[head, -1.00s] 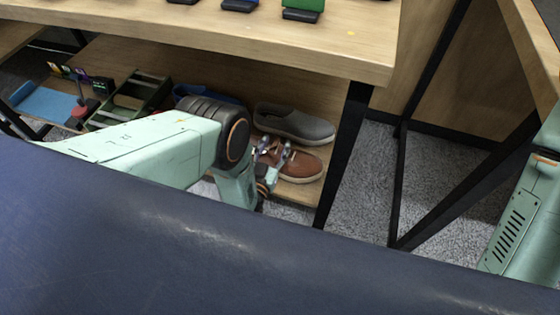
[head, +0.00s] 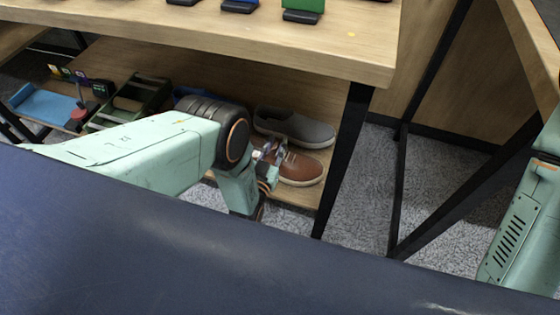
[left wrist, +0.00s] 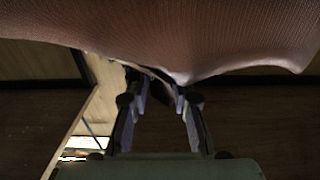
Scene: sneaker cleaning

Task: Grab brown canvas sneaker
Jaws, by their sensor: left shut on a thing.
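The brown sneaker (head: 301,168) with a pale sole sits at the front right of the lower wooden shelf in the head view. My left gripper (head: 270,153) reaches in from the left and is shut on its left end, which the gripper partly hides. In the left wrist view the sneaker's brownish surface (left wrist: 190,35) fills the top of the picture, and my left gripper (left wrist: 160,85) has its fingertips against its lower edge. My right gripper is out of view; only part of my right arm shows at the right edge.
A grey slip-on shoe (head: 293,128) lies just behind the sneaker. A green rack (head: 130,103) and a blue tray (head: 45,105) stand farther left. The tabletop (head: 300,50) overhangs the shelf, and a black table leg (head: 342,160) stands close on the right.

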